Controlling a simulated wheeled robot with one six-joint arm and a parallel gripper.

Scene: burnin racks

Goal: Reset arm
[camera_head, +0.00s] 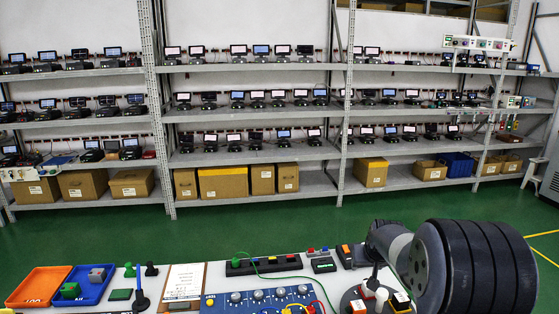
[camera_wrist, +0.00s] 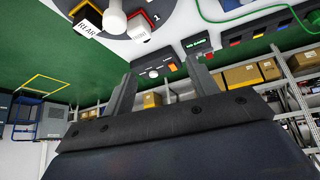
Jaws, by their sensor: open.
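My gripper (camera_wrist: 163,85) shows in the wrist view with its two fingers spread apart and nothing between them. The wrist picture is tilted, with the workbench at the top and the green floor beyond. In the head view my arm reaches over the right end of the white workbench (camera_head: 218,272); my fingers cannot be made out there. A round grey plate with a white knob (camera_wrist: 115,18) and a block marked REAR (camera_wrist: 87,20) shows near the fingers in the wrist view.
The bench holds an orange tray (camera_head: 22,300), a blue tray (camera_head: 96,296), a clipboard (camera_head: 184,283), a blue panel with knobs (camera_head: 235,308) and a black button strip (camera_head: 264,265). Racks of small screens (camera_head: 250,70) with cardboard boxes (camera_head: 223,182) stand behind a clear green floor (camera_head: 120,229).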

